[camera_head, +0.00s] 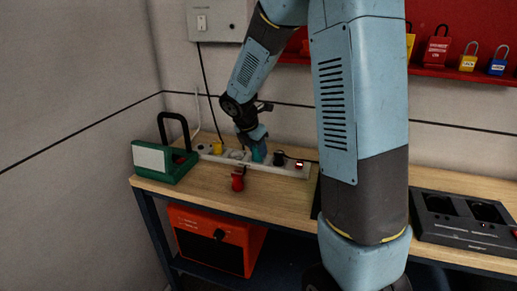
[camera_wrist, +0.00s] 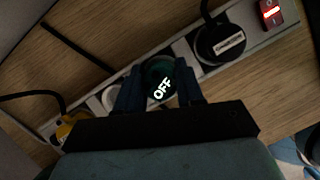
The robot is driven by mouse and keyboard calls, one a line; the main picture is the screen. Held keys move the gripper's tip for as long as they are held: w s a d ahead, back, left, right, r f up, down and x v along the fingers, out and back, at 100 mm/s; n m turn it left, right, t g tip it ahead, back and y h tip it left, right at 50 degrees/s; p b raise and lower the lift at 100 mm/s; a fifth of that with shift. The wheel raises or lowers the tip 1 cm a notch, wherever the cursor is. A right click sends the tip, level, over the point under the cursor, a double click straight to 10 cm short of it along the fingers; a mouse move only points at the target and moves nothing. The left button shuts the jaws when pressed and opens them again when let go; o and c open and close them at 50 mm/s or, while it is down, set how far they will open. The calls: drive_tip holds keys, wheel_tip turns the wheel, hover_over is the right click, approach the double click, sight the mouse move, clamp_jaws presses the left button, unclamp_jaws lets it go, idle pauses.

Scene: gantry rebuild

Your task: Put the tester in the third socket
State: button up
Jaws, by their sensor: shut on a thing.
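The tester (camera_head: 259,153) is a teal-green plug-like piece, and its dark face with lit letters "OFF" shows in the wrist view (camera_wrist: 160,84). My gripper (camera_head: 255,141) is shut on it, with one finger on each side in the wrist view (camera_wrist: 158,92). The tester stands at a position on the pale socket strip (camera_head: 291,170), between an empty round socket (camera_wrist: 111,97) and a black plug (camera_wrist: 222,42). The socket beneath it is hidden; I cannot tell whether it is seated. A yellow plug (camera_wrist: 72,128) sits beyond the empty socket.
The strip's red switch (camera_wrist: 271,12) is at one end. A green device with a black handle (camera_head: 163,160) stands left of the strip. A red object (camera_head: 238,180) lies in front. Cords run behind. A black unit (camera_head: 462,220) is at right; bare wood (camera_head: 205,182) lies in front.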

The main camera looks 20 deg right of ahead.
drive_tip(key=shift+f, duration=0.5)
idle(0.5)
drive_tip(key=o, duration=0.9)
drive_tip(key=shift+v, duration=5.45)
drive_tip(key=s+d+r+m+t+y, duration=0.1)
drive_tip(key=s+r+m, duration=0.2)
drive_tip(key=s+m, duration=0.5)
drive_tip(key=s+d+r+m+t+y, duration=0.1)
drive_tip(key=s+r+m, duration=0.2)
drive_tip(key=s+m, duration=0.5)
drive_tip(key=s+d+r+m+t+y, duration=0.1)
drive_tip(key=s+r+m, duration=0.2)
drive_tip(key=s+m, duration=0.5)
drive_tip(key=shift+s+d+r+y, duration=0.2)
drive_tip(key=shift+s, duration=0.3)
drive_tip(key=shift+s+d+r+y, duration=0.15)
drive_tip(key=shift+s+d+y, duration=0.05)
drive_tip(key=shift+s, duration=0.35)
